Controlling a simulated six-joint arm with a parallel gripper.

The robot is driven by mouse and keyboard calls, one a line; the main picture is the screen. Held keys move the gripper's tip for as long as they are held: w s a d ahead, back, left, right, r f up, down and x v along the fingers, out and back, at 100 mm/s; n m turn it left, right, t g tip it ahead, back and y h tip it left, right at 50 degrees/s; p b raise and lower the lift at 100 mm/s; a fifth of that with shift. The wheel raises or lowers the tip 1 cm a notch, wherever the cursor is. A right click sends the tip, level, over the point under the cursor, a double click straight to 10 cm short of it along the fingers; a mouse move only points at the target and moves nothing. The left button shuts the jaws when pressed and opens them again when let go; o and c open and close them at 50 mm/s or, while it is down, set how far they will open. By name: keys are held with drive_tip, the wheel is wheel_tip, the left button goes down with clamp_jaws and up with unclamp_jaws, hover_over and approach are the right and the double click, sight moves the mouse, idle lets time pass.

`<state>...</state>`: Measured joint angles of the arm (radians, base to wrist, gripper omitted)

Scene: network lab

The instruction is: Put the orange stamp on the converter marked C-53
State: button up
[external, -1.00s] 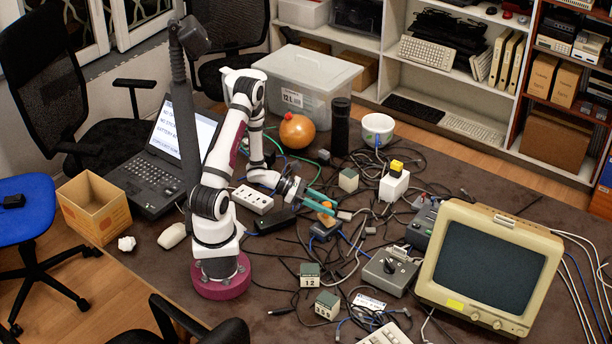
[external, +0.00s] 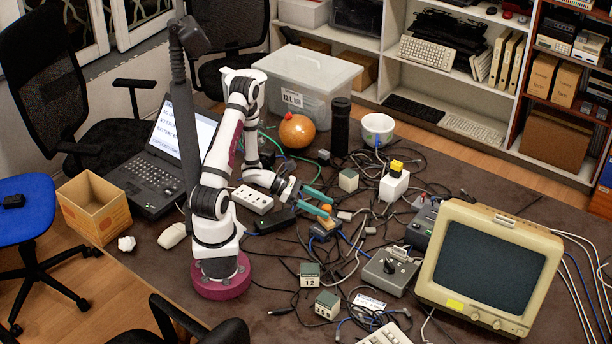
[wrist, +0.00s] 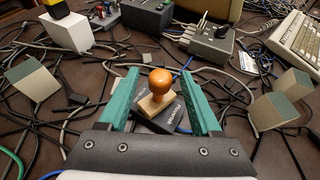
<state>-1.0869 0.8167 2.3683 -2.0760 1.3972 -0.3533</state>
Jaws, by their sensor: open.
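The orange stamp, with a round orange knob (wrist: 160,80) and a pale wooden base (wrist: 154,104), stands on a dark box (wrist: 165,122) in the wrist view. The stamp also shows in the external view (external: 326,208). My gripper (external: 330,206) is open, its two green fingers on either side of the stamp, with visible gaps to the knob in the wrist view. Small grey-green cubes carry labels: one reads 12 (external: 310,274). The one in front of it (external: 327,305) has a label ending in 53 or similar, too small to be sure. A third cube (external: 348,180) shows no readable label.
Loose cables cover much of the dark table. A white block with a yellow top (external: 394,183), a grey switch box (external: 389,271) and a beige monitor (external: 490,265) stand to the right. A white power strip (external: 252,199) lies near my arm.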

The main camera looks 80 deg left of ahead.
drive_tip(key=v, duration=1)
drive_tip(key=s+d+r+m+g+h, duration=0.25)
drive_tip(key=d+m+g, duration=0.35)
drive_tip(key=d+m, duration=0.35)
drive_tip(key=s+d+r+m+g+h, duration=0.1)
drive_tip(key=s+d+r+m+g, duration=0.1)
drive_tip(key=d+r+m+g, duration=0.5)
drive_tip(key=s+m+y, duration=0.1)
drive_tip(key=m+y, duration=0.2)
drive_tip(key=m, duration=0.4)
drive_tip(key=s+a+m+y, duration=0.1)
drive_tip(key=s+m+y, duration=0.1)
drive_tip(key=m+y, duration=0.2)
drive_tip(key=s+r+m+y, duration=0.1)
drive_tip(key=s+m+y, duration=0.1)
drive_tip(key=m, duration=0.7)
drive_tip(key=shift+s+a+m+y, duration=0.1)
drive_tip(key=shift+a+m+y, duration=0.25)
drive_tip(key=shift+y, duration=0.4)
